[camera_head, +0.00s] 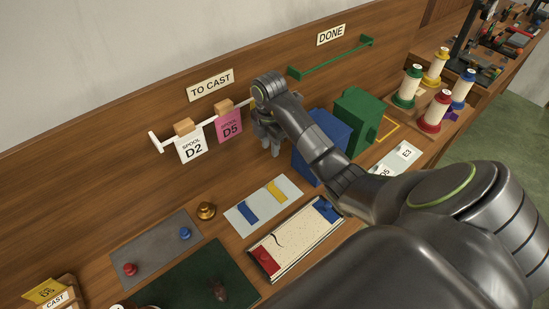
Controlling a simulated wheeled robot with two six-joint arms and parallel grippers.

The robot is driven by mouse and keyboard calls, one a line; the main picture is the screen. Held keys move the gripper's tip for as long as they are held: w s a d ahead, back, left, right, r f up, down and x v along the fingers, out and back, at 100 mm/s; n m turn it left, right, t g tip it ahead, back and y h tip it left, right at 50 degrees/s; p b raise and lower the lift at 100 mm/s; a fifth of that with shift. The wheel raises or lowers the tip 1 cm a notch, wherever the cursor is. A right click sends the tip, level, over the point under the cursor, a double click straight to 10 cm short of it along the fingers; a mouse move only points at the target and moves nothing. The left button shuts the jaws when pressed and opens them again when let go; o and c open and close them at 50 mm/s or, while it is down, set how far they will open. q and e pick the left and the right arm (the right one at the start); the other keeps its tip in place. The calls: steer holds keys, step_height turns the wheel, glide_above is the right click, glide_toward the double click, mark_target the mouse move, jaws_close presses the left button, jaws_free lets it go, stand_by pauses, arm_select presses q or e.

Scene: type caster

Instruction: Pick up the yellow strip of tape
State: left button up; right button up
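The yellow strip of tape (277,192) lies on a pale grey plate (262,203) on the wooden bench, near the plate's upper right part. A blue strip (247,213) lies on the same plate to its left. My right arm comes in from the lower right. My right gripper (269,147) points down in front of the back board, above and behind the plate in the picture, apart from the yellow strip. Its fingers are small and dark, so their opening is unclear. My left gripper is not in view.
A cream tray (296,238) with red and blue ends lies in front of the plate. A brass knob (206,211) stands left of it. Blue (322,148) and green (357,119) boxes stand to the right. Cards D2 (192,147) and D5 (229,126) hang on a white rail.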

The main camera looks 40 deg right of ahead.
steer(key=b, duration=1.3)
glide_toward(277, 192)
steer(key=shift+w+f, duration=1.35)
steer(key=shift+w, duration=0.2)
steer(key=shift+f, duration=1.9)
jaws_close()
